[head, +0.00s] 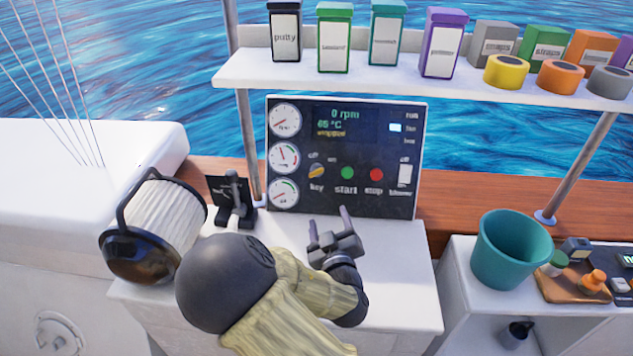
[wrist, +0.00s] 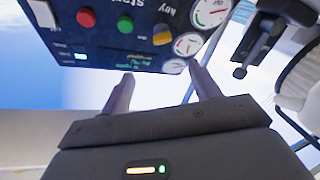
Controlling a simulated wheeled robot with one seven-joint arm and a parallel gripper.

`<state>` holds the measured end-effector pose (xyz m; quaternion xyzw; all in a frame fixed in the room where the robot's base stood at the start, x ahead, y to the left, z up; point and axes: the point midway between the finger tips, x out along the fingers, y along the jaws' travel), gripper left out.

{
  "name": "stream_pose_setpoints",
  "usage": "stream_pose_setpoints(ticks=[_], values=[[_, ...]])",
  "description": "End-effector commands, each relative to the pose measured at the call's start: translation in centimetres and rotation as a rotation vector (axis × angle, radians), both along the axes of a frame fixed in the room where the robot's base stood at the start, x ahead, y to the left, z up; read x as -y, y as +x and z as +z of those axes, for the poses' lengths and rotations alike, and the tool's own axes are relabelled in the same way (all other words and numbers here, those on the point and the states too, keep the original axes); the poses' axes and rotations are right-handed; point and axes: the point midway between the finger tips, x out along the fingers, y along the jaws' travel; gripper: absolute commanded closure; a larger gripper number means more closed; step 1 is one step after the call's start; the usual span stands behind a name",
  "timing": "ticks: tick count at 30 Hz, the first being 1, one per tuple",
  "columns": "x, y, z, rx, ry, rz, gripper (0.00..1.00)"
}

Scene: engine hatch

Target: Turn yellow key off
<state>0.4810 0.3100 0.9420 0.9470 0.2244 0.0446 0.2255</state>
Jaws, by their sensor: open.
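The yellow key (head: 316,171) is a small round knob on the dark engine panel (head: 345,202), left of the green start button (head: 347,173) and red stop button (head: 376,174). Small labels sit above it; its exact turn is too small to tell. In the wrist view, which shows the panel upside down, the key (wrist: 162,35) lies beyond the fingertips. My gripper (head: 328,214) is open and empty, in front of the panel's lower edge and below the key. Its two fingers also show in the wrist view (wrist: 160,76), apart from the key.
A black lever (head: 233,190) stands left of the panel. A white cylinder with a dark cap (head: 168,215) is further left. A shelf (head: 300,78) with boxes and tape rolls hangs above. A teal bucket (head: 511,250) stands right. The white counter (head: 400,265) before the panel is clear.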

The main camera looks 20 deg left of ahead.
Motion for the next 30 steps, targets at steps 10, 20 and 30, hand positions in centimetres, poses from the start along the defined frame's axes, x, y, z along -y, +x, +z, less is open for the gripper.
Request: stream_pose_setpoints(ticks=[10,20,30], values=[[-0.5,-0.3,0.2,0.020,0.001,0.017,0.38],[-1.5,2.2,0.3,0.022,0.001,0.014,0.38],[-4.2,7.1,0.3,0.020,0.000,0.017,0.38]])
